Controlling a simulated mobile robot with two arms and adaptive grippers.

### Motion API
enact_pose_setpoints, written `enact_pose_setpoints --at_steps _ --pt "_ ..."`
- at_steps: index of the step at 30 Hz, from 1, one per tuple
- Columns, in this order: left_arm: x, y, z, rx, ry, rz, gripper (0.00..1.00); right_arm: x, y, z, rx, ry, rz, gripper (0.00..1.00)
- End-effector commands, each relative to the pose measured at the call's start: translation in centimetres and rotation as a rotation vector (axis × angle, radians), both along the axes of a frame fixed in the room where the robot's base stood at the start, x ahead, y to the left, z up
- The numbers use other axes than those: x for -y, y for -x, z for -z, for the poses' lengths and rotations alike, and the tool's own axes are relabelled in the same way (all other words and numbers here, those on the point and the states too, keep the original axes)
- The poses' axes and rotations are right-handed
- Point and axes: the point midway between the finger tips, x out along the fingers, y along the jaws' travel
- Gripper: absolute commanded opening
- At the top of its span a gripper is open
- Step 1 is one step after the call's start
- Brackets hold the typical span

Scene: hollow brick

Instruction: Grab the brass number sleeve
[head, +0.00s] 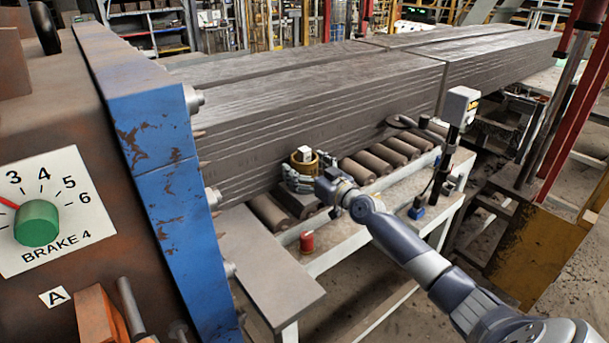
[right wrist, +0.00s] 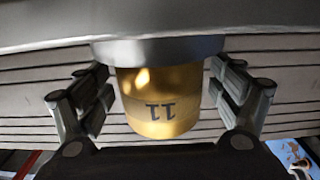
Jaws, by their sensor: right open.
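The brass number sleeve (head: 304,165) is a short gold cylinder in the middle of the head view, in front of the stack of grey clay columns. A white block shows at its top. In the right wrist view the sleeve (right wrist: 160,105) carries a dark "11", seen upside down, and meets a grey metal part (right wrist: 155,48) at its upper end in the picture. My right gripper (head: 299,181) is open at the sleeve. In the right wrist view its fingers (right wrist: 162,88) stand on both sides of the sleeve, with small gaps visible. My left gripper is not in view.
Long grey clay columns (head: 320,110) lie close behind the sleeve, above a row of rollers (head: 375,160). A red knob (head: 307,241) stands on the pale frame below. A white sensor box on a post (head: 460,105) stands to the right. A blue steel frame (head: 165,180) is at left.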

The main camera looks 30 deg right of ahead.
Motion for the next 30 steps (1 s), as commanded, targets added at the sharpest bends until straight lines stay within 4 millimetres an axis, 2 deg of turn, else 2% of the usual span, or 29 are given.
enact_pose_setpoints --at_steps 2,10,22,30 --pt "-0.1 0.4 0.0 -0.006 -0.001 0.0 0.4 0.0 0.0 0.0 0.0 0.0 0.0 0.86" --pt "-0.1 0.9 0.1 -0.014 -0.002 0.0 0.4 0.0 0.0 0.0 0.0 -0.001 0.0 0.25" --pt "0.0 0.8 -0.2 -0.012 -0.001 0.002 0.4 0.0 0.0 -0.7 0.006 -0.001 0.0 0.23" --pt "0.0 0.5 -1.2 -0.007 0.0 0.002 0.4 0.0 0.0 -2.6 0.009 -0.003 0.0 0.23"
